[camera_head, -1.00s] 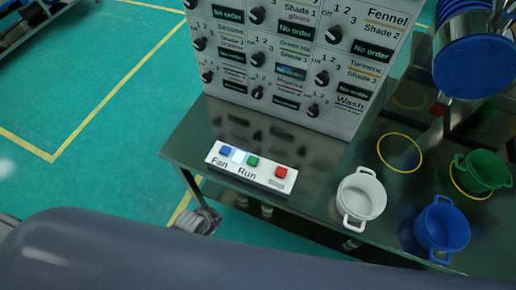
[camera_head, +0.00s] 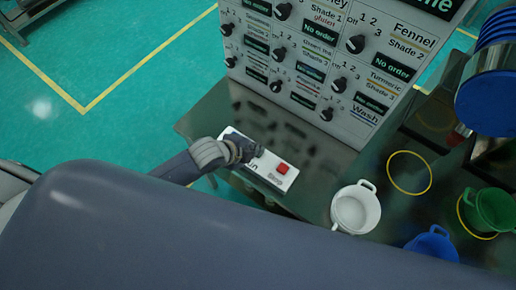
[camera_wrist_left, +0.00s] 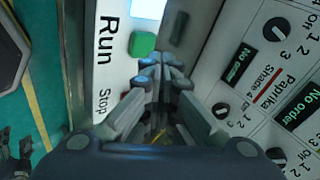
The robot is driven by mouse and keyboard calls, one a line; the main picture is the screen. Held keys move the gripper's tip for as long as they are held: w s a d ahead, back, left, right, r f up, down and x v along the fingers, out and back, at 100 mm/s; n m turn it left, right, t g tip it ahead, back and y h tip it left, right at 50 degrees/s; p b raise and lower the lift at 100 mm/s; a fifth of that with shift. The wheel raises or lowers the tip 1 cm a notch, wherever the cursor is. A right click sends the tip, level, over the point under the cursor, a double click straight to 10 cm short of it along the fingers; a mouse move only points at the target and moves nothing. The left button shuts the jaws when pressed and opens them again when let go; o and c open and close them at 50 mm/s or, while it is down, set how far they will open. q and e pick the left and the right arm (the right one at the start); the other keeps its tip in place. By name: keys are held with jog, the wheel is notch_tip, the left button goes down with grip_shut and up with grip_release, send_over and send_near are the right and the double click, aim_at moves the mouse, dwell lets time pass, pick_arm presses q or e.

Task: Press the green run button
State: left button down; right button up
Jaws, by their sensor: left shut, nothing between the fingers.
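A white button box (camera_head: 263,169) sits on the dark table by the control panel. In the left wrist view the green run button (camera_wrist_left: 142,44) shows beside the "Run" label, just up and left of my shut fingertips (camera_wrist_left: 163,66). I cannot tell whether the fingertips touch the box. The red stop button (camera_head: 282,168) is right of the gripper. My right gripper is not in view.
The control panel with knobs (camera_head: 320,60) stands right behind the box. A white pot (camera_head: 356,210), a blue pot (camera_head: 433,243) and a green pot (camera_head: 492,209) are to the right. A yellow ring (camera_head: 409,173) marks an empty spot on the table.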

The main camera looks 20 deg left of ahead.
pick_arm(q)
jog(key=w+r+m+h, duration=0.1)
jog(key=r+m, duration=0.2)
jog(key=m, duration=0.4)
jog(key=w+r+m+h+p, duration=0.1)
jog(key=w+r+m, duration=0.1)
jog(key=m, duration=0.5)
jog(key=shift+a+r+m, duration=0.25)
jog(key=shift+r+m, duration=0.15)
jog(key=shift+r, duration=0.5)
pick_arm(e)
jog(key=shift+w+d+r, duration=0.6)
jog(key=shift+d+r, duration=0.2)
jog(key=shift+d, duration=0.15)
pick_arm(q)
jog(key=shift+f, duration=0.1)
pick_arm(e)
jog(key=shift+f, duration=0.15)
pick_arm(q)
notch_tip(320, 180, down, 6)
jog(key=b, duration=0.6)
jog(key=shift+f, duration=0.25)
jog(key=shift+f+b, duration=0.8)
jog(key=shift+f, duration=0.3)
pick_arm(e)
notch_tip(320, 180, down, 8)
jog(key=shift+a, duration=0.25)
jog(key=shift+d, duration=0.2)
pick_arm(q)
jog(key=shift+f, duration=0.35)
